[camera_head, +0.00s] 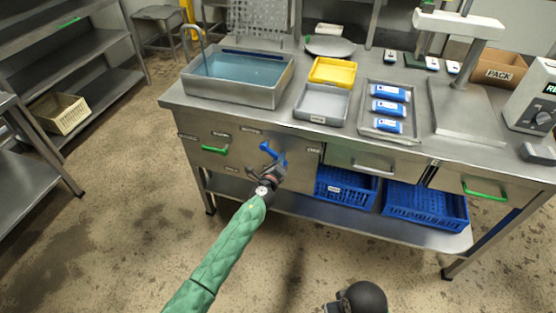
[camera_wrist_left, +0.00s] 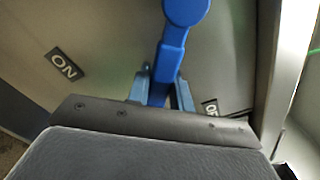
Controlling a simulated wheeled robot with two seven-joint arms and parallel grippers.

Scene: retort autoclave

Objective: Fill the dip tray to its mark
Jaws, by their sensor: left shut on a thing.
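A steel dip tray (camera_head: 222,91) stands at the left end of the bench and holds blue water (camera_head: 238,68) below its rim. Its fill mark cannot be made out. A curved metal spout (camera_head: 190,28) reaches over its back left. A blue lever (camera_head: 268,149) is on the bench front below the tray. My left gripper (camera_head: 279,167) is shut on this lever. In the left wrist view the lever (camera_wrist_left: 172,62) stands between the fingers (camera_wrist_left: 162,95), with an ON label to the left and a partly hidden OFF label to the lower right. My right gripper cannot be made out clearly.
A grey tray (camera_head: 321,103), a yellow tray (camera_head: 333,71) and a tray of blue packs (camera_head: 389,107) stand right of the dip tray. Blue crates (camera_head: 425,205) sit on the lower shelf.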

